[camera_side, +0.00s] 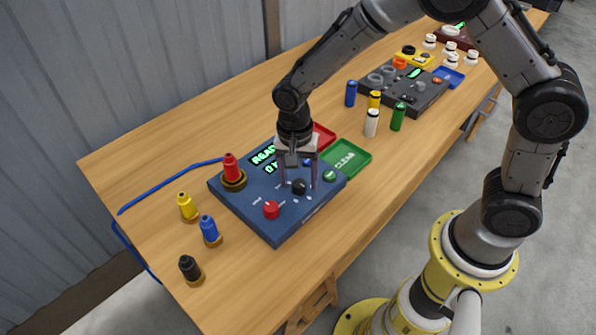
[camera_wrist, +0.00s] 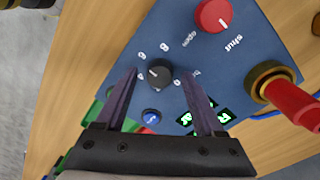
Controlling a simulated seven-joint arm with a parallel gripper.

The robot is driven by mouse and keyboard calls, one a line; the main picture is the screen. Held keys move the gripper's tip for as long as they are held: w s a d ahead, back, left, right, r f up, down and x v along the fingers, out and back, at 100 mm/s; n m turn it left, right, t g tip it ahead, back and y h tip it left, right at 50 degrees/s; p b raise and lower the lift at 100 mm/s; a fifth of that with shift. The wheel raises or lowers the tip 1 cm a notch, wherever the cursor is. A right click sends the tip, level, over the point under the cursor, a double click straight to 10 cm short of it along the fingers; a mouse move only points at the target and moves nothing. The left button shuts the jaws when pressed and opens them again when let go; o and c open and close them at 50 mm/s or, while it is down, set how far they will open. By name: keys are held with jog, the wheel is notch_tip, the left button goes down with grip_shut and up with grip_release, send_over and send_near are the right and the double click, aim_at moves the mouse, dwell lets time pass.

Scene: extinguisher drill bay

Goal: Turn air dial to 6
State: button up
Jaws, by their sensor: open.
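The black air dial (camera_side: 299,187) sits on the top of a blue panel (camera_side: 277,228). The dial also shows in the wrist view (camera_wrist: 159,73), with printed numbers around it. A small pale mark on the dial faces roughly left there; the exact number it points to is too small to tell. My gripper (camera_side: 298,185) is over the panel, pointing down, its fingers on either side of the dial. In the wrist view my gripper (camera_wrist: 159,74) is open, with visible gaps between the dial and both fingers.
A red knob (camera_side: 271,209), marked open and shut in the wrist view, is close to the dial. A red bottle-shaped fitting (camera_side: 232,170) stands on the panel's left. The green CLEAR tray (camera_side: 347,157) is behind right. Yellow (camera_side: 187,206), blue and black fittings stand left.

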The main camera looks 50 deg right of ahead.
notch_tip(320, 180, up, 14)
jog(key=shift+w+a, duration=0.2)
jog(key=shift+w, duration=0.05)
dwell(0.4)
notch_tip(320, 180, up, 8)
jog(key=m+t, duration=0.1)
jog(key=t, duration=0.1)
send_over(296, 181)
jog(key=s+d, duration=0.3)
jog(key=d, duration=0.1)
jog(key=s+d+r+n+t, duration=0.1)
jog(key=s+d+r+t, duration=0.1)
jog(key=s+d+r, duration=0.3)
jog(key=s+d+f+n+t, duration=0.1)
jog(key=s+f+n, duration=0.2)
jog(key=s+n, duration=0.2)
jog(key=s+f+n+t, duration=0.1)
jog(key=s+f+n, duration=0.2)
jog(key=s+n, duration=0.3)
jog(key=shift+s+d, duration=0.4)
jog(key=shift+s, duration=0.6)
